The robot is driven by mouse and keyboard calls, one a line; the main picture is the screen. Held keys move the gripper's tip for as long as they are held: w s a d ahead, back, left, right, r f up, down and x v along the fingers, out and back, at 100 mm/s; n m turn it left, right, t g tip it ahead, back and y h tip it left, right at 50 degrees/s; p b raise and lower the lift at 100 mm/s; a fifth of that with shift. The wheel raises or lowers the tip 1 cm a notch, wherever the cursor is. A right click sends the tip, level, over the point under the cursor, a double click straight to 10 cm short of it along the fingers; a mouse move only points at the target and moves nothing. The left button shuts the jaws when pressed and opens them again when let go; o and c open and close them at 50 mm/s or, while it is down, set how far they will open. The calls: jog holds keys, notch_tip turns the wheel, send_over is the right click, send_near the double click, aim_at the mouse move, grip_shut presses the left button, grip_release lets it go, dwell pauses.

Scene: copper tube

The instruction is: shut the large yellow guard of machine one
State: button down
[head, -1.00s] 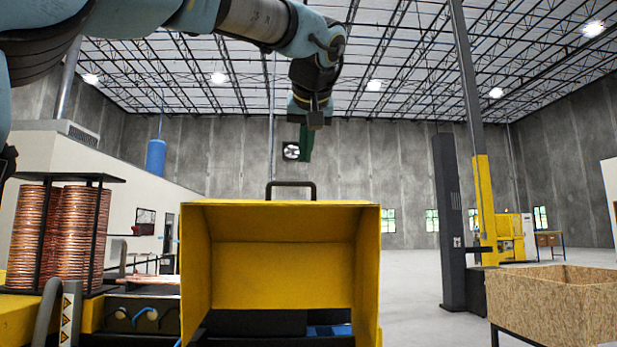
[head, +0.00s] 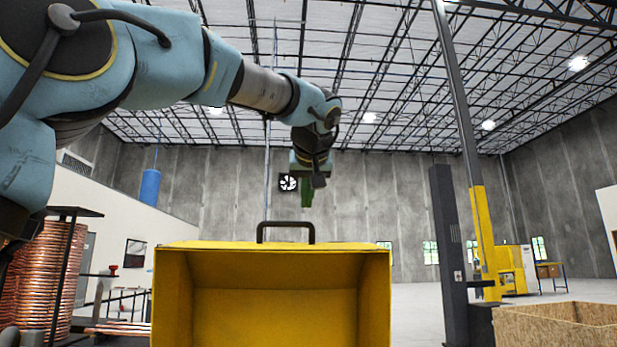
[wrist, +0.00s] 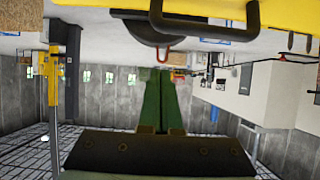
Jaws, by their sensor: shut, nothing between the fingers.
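The large yellow guard (head: 275,303) stands raised in the head view, its hollow inner side facing me. A dark handle (head: 286,226) rises from its top edge. My gripper (head: 307,200) hangs above and slightly right of the handle in the picture, with its green fingers pointing down. The fingers look apart from the handle. In the wrist view, which is upside down, my gripper (wrist: 160,75) has its two green fingers together with nothing between them. The yellow guard (wrist: 285,15) and its handle (wrist: 205,28) show along the top of that view.
Copper coils (head: 48,280) stand on a rack at the left. A dark post (head: 450,250) and a yellow-based column (head: 484,240) stand at the right. A chipboard crate (head: 560,326) is at the lower right. The floor between guard and post looks clear.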

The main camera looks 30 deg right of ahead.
aim_at(307, 223)
jog(key=shift+p+x, duration=0.3)
jog(key=shift+x, duration=0.75)
jog(key=shift+s+a+f, duration=0.25)
jog(key=shift+s+f, duration=0.05)
jog(key=shift+s, duration=0.2)
jog(key=shift+s+a+f, duration=0.25)
jog(key=shift+s+f, duration=0.05)
jog(key=shift+s, duration=0.2)
jog(key=shift+s+a+f, duration=0.25)
jog(key=shift+s+f, duration=0.2)
jog(key=shift+f, duration=0.25)
jog(key=shift+f, duration=0.15)
